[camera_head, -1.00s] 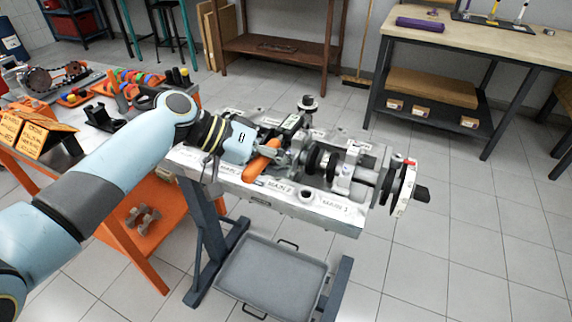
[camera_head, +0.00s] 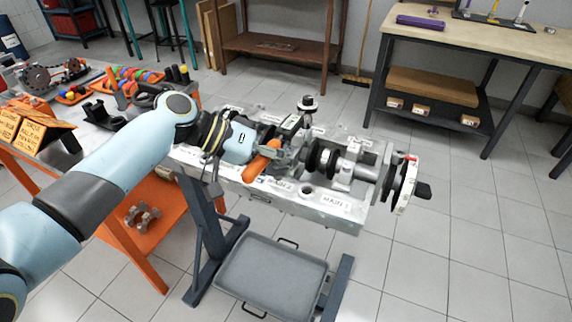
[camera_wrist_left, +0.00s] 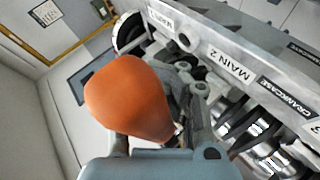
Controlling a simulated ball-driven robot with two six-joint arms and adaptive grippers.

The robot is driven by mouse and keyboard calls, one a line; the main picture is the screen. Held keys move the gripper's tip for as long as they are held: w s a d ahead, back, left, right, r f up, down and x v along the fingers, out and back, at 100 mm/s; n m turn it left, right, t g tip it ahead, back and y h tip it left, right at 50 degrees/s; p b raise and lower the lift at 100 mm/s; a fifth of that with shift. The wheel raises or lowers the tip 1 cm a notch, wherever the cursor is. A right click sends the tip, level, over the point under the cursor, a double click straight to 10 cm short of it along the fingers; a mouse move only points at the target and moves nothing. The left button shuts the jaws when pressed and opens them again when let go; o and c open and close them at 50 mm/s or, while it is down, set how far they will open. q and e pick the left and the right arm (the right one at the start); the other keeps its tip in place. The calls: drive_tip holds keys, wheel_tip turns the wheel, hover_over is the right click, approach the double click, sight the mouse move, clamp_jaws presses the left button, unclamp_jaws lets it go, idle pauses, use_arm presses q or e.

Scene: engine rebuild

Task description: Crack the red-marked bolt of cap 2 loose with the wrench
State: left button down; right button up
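My left gripper (camera_head: 280,155) is over the middle of the engine block (camera_head: 235,185), shut on the wrench. The wrench's orange handle (camera_head: 262,160) sticks out toward the block's front edge, and it looms large in the left wrist view (camera_wrist_left: 128,98). The grey fingers (camera_wrist_left: 188,105) show beside the handle there. The wrench's working end is hidden by the gripper. The MAIN 2 label (camera_wrist_left: 228,64) is on the block beside the gripper. Cap 2 and its red-marked bolt cannot be made out, so I cannot tell whether the wrench touches the bolt. My right gripper is out of view.
The crankshaft (camera_head: 350,170) runs right to a white disc (camera_head: 405,188) with a red mark. A grey tray (camera_head: 270,280) lies below the block. An orange bench (camera_head: 145,225) with tools stands left. A wooden-topped workbench (camera_head: 470,45) stands at back right. Open floor lies to the right.

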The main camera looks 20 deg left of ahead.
use_arm(q)
drive_tip(key=shift+f+b, duration=0.5)
drive_tip(key=shift+f, duration=0.1)
idle(0.6)
drive_tip(key=shift+d, duration=0.1)
drive_tip(key=shift+d+p, duration=0.3)
drive_tip(key=shift+p, duration=0.1)
drive_tip(key=shift+w+d+n+t+y+p, duration=0.15)
drive_tip(key=shift+d+n+t+y+p, duration=0.15)
drive_tip(key=shift+d+n+t+p, duration=0.25)
drive_tip(key=shift+w+d+r+n+t+p, duration=0.15)
drive_tip(key=shift+d+n+t+p, duration=0.1)
drive_tip(key=shift+d+n+p, duration=0.2)
drive_tip(key=shift+w+d, duration=0.1)
drive_tip(key=shift+d, duration=0.2)
drive_tip(key=shift+d, duration=0.1)
idle(0.3)
drive_tip(key=shift+w+d+n+t+y+p, duration=0.35)
drive_tip(key=shift+d+n+t+y+p, duration=0.25)
drive_tip(key=shift+d+n+t+p, duration=0.15)
